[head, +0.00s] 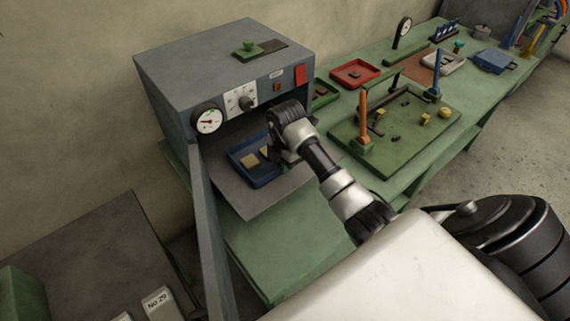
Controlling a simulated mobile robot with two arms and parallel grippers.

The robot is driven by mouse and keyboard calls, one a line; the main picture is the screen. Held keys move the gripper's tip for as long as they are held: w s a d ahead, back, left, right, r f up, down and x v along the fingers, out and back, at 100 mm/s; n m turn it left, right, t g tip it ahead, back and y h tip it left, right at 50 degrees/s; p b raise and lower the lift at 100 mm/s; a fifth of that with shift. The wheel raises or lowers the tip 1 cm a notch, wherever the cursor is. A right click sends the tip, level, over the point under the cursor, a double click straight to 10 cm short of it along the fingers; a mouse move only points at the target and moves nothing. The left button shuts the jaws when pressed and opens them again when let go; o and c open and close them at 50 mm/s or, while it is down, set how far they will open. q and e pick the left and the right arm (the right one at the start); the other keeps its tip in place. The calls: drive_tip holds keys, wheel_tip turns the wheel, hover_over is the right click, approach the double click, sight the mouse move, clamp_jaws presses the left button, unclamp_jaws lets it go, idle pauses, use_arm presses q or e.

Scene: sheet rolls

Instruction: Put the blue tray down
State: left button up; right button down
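The blue tray (264,181) is at the mouth of the grey oven-like box, over a grey plate (242,204) in front of the opening. It holds small tan blocks (250,161). My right gripper (272,150) reaches in from the right and is at the tray's far right edge. Its fingers are mostly hidden by the wrist, so I cannot tell whether they are closed on the rim. I also cannot tell whether the tray rests on the plate or hangs just above it. My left gripper is not in view.
The grey box (205,75) has a dial, a knob and a red patch on its front. A grey panel (208,230) stands at the left of the opening. A green board with orange and blue posts (390,135) and a red tray (355,73) are to the right. The green bench front (290,245) is clear.

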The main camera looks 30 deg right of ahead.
drive_tip(key=shift+f, duration=0.55)
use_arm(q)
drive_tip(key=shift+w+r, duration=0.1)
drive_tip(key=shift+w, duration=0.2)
use_arm(e)
drive_tip(key=c, duration=1.3)
unclamp_jaws()
wheel_tip(320, 180, up, 5)
drive_tip(key=shift+f+b, duration=0.1)
drive_tip(key=shift+b, duration=0.55)
use_arm(q)
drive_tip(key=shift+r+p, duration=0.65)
drive_tip(key=shift+p, duration=0.6)
use_arm(e)
wheel_tip(320, 180, up, 7)
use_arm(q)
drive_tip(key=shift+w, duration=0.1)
